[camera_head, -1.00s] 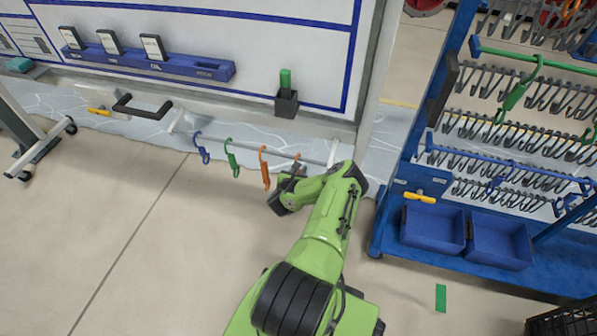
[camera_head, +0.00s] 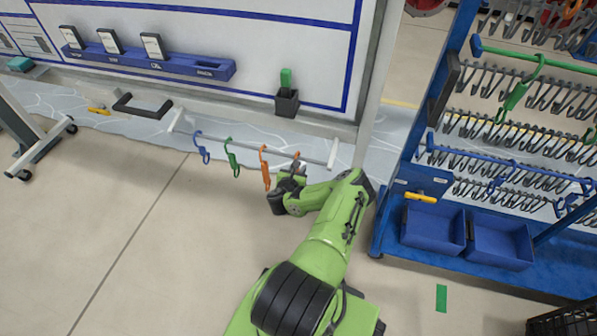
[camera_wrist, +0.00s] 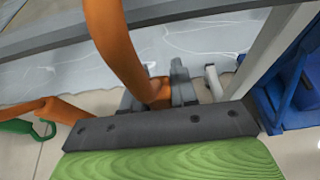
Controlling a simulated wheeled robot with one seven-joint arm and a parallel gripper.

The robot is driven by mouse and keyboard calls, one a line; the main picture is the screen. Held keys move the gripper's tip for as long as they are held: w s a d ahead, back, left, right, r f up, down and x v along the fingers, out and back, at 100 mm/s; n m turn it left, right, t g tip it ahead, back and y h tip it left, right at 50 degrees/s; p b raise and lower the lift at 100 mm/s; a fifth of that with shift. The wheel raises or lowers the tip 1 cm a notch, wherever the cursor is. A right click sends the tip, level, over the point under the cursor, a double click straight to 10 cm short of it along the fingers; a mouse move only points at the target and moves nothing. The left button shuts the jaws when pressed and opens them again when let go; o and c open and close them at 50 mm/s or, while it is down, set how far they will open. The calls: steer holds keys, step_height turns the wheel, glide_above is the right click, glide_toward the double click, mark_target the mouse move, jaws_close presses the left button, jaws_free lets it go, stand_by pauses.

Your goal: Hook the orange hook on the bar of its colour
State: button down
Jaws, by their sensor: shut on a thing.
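My gripper (camera_head: 294,173) is shut on an orange hook (camera_head: 296,156) at the right end of the row on a light grey rail (camera_head: 318,158). In the wrist view, my gripper (camera_wrist: 157,90) grips the lower part of the orange hook (camera_wrist: 117,42), which rises in front of the rail. I cannot tell whether its top still rests on the rail. A second orange hook (camera_head: 265,170), a green hook (camera_head: 232,158) and a blue hook (camera_head: 202,148) hang to its left. No orange bar can be made out.
A blue rack (camera_head: 432,95) with many grey hooks stands at the right. It has a green bar (camera_head: 508,56), a blue bar (camera_head: 455,154) and blue bins (camera_head: 432,244). A whiteboard wall (camera_head: 250,50) stands behind the rail.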

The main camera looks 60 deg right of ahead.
steer(key=r, duration=0.1)
steer(key=a+r, duration=0.1)
steer(key=a+p, duration=0.1)
steer(key=shift+s+r, duration=0.25)
steer(key=shift+r, duration=0.15)
steer(key=s+a, duration=0.2)
steer(key=a, duration=1)
steer(key=shift+a, duration=0.2)
stand_by(0.3)
steer(key=shift+s+r, duration=0.1)
